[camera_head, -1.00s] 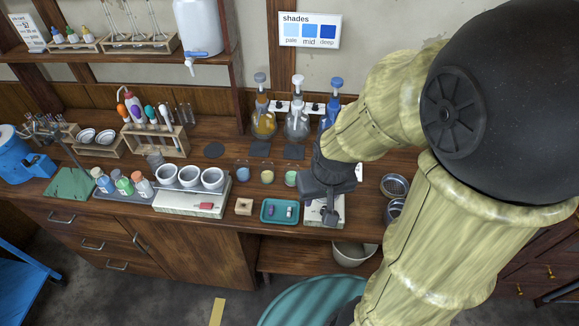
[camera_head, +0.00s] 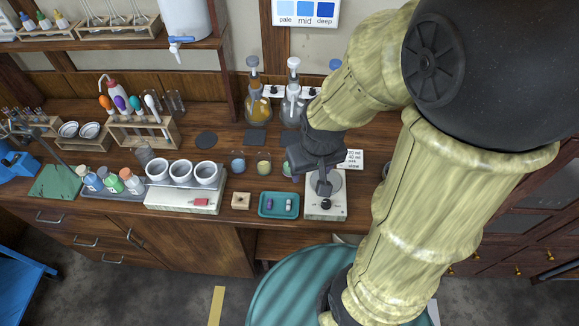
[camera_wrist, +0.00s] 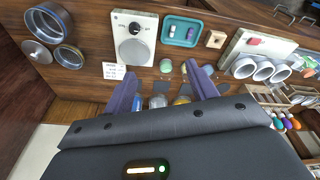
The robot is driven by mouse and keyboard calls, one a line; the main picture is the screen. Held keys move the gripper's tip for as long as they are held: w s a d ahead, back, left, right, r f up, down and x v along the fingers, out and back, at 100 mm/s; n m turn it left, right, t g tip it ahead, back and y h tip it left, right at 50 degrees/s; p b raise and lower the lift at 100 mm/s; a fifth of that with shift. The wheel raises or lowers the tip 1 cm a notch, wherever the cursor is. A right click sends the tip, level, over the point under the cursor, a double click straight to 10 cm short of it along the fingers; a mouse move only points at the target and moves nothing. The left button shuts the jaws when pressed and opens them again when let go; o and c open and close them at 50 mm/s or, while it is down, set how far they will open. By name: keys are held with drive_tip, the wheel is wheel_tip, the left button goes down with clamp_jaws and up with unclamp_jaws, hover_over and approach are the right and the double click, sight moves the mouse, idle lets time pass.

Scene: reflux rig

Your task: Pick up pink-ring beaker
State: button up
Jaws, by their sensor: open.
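I cannot pick out a pink ring on any beaker. Several small beakers stand in a row on the counter: a blue one (camera_head: 238,163), a yellow one (camera_head: 264,164) and a green one (camera_head: 287,167), partly hidden by my gripper. The green one also shows in the wrist view (camera_wrist: 166,66). A clear beaker (camera_head: 145,152) stands behind the capped bottles. My gripper (camera_head: 322,183) is over the back of the white stirrer (camera_head: 325,208). In the wrist view my gripper (camera_wrist: 163,90) has its two fingers apart, with nothing held; flasks show beyond them.
A teal tray (camera_head: 278,213) and a wooden block (camera_head: 241,201) lie left of the stirrer. Tall flasks (camera_head: 255,100) stand at the back. A teal round stool (camera_head: 275,290) is in front.

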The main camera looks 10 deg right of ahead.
sight(287, 169)
wheel_tip(287, 169, down, 17)
drive_tip(key=w+n+h+b, duration=0.1)
drive_tip(key=n+h+b, duration=0.6)
drive_tip(key=n+b, duration=0.65)
drive_tip(key=w+a+f+n+t+b, duration=0.1)
drive_tip(key=n, duration=0.2)
drive_tip(key=w+a+f+n+t+h+b, duration=0.1)
drive_tip(key=w+n+b, duration=0.1)
drive_tip(key=n, duration=0.1)
drive_tip(key=w+a+f+n+t+h+b, duration=0.1)
drive_tip(key=w+n+t, duration=0.1)
drive_tip(key=n, duration=0.1)
drive_tip(key=shift+w+f, duration=0.15)
drive_tip(key=shift+f, duration=0.25)
drive_tip(key=w+a+n+t+b, duration=0.1)
drive_tip(key=w+a+n+t, duration=0.1)
drive_tip(key=a+n, duration=0.1)
drive_tip(key=w+a+f+n+t+b, duration=0.1)
drive_tip(key=a+n+t, duration=0.1)
drive_tip(key=shift+w+a+y+b, duration=0.1)
drive_tip(key=shift+y+b, duration=0.25)
drive_tip(key=shift+y, duration=0.05)
drive_tip(key=shift+w+a+r, duration=0.1)
drive_tip(key=shift+a+r, duration=0.05)
drive_tip(key=x, duration=1.2)
drive_tip(key=shift+w+r+b, duration=0.1)
drive_tip(key=shift+b, duration=0.2)
drive_tip(key=shift+w, duration=0.1)
